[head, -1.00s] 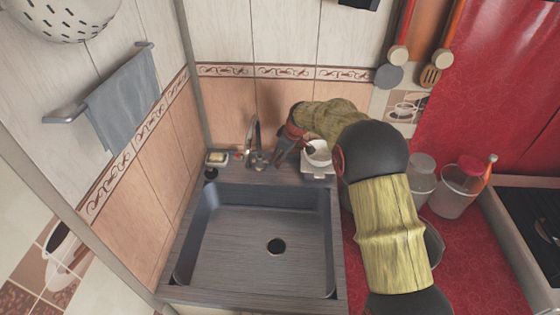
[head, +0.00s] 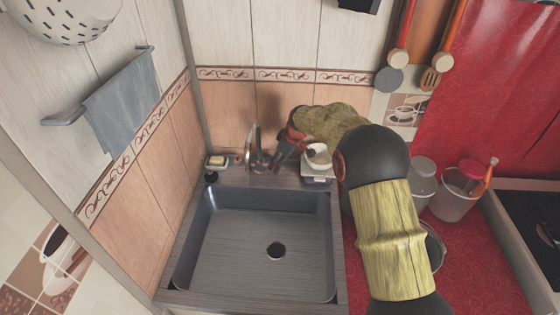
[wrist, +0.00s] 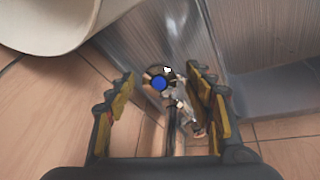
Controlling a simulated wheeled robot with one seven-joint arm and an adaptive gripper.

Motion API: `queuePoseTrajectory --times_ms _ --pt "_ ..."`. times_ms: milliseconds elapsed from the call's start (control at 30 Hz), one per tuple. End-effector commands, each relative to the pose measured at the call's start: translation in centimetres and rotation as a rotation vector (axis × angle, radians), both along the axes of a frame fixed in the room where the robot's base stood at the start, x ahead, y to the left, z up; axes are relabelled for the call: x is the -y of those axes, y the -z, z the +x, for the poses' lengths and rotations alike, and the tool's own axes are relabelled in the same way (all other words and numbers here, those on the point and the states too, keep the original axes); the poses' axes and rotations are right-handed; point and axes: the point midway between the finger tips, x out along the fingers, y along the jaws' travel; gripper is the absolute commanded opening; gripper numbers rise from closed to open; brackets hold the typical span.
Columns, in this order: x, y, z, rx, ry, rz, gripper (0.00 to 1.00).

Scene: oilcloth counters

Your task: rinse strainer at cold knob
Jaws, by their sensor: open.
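The cold knob (wrist: 159,83), with a blue cap, shows in the wrist view between the open fingers of my gripper (wrist: 162,92). It sits beyond the fingertips, and I cannot tell whether they touch it. In the head view my gripper (head: 277,159) is just right of the faucet (head: 253,142), behind the sink, and the cold knob is hidden there. A white perforated strainer (head: 62,22) hangs at the upper left, cut off by the picture edge. The sink (head: 237,235) is empty, and no running water shows.
A white cup (head: 318,157) on a small scale stands close right of my gripper. A soap dish (head: 217,161) is left of the faucet. Clear containers (head: 455,198) stand on the red counter at right. A grey towel (head: 121,100) hangs on the left wall.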

Motion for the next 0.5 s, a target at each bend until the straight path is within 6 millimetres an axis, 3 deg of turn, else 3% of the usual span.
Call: queuePoseTrajectory --times_ms 167,500 --pt "0.4 -1.3 -0.3 0.003 0.0 0.001 0.53" --pt "2.1 -7.4 -2.3 0.003 0.0 0.001 0.53"
